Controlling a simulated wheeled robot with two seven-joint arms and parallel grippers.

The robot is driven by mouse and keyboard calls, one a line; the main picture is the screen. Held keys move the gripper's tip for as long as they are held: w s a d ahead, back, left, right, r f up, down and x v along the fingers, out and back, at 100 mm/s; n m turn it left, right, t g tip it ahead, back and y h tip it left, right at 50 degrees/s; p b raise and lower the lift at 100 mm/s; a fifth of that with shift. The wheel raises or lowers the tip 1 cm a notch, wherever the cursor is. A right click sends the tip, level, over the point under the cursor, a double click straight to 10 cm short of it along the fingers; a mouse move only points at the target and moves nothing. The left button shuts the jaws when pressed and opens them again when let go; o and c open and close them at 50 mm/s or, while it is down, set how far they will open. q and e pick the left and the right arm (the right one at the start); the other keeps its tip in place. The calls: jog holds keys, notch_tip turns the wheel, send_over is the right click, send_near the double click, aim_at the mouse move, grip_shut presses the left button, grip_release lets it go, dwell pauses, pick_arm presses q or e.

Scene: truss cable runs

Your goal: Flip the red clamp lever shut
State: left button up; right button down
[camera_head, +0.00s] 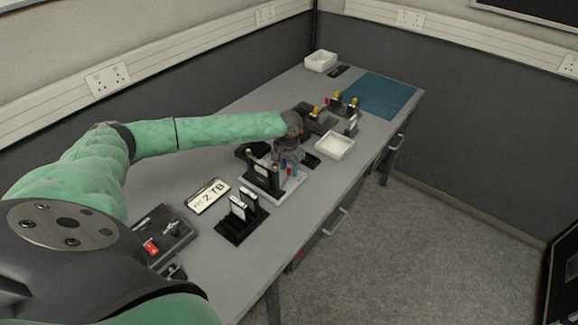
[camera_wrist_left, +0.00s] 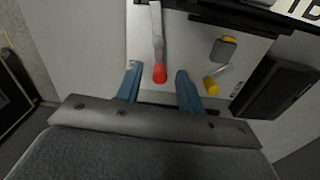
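The red clamp lever (camera_wrist_left: 158,42) is a grey metal bar with a red tip, on a light grey plate (camera_wrist_left: 193,48) in the left wrist view. My left gripper (camera_wrist_left: 158,70) is open; its two blue fingers stand on either side of the red tip, with a visible gap on each side. I cannot tell how far the fingers are from it in depth. In the head view my left gripper (camera_head: 289,166) is over the same grey plate (camera_head: 287,193), beside a black upright fixture (camera_head: 262,179). The arm and gripper hide much of the clamp there. My right gripper is not in view.
A clear lever with a yellow tip (camera_wrist_left: 211,86) is right of the fingers in the wrist view. On the bench, a lettered plate (camera_head: 207,196), a black slotted rack (camera_head: 241,222) and a white tray (camera_head: 335,146) surround the fixture. A blue mat (camera_head: 385,96) lies bare behind.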

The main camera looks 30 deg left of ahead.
pick_arm(q)
jog(key=shift+f, duration=0.25)
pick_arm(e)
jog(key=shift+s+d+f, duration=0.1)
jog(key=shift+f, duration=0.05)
pick_arm(q)
grip_shut()
jog(key=shift+d+r+m+p, duration=0.1)
jog(key=shift+r+m+p, duration=0.05)
jog(key=shift+m+p, duration=0.2)
jog(key=shift+d+m, duration=0.1)
jog(key=shift+m, duration=0.15)
jog(key=shift+d+m+p, duration=0.15)
jog(key=shift+m+p, duration=0.25)
jog(key=shift+m, duration=0.4)
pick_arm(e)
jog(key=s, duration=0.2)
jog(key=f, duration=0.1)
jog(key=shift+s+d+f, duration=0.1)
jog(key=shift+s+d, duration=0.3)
pick_arm(q)
grip_release()
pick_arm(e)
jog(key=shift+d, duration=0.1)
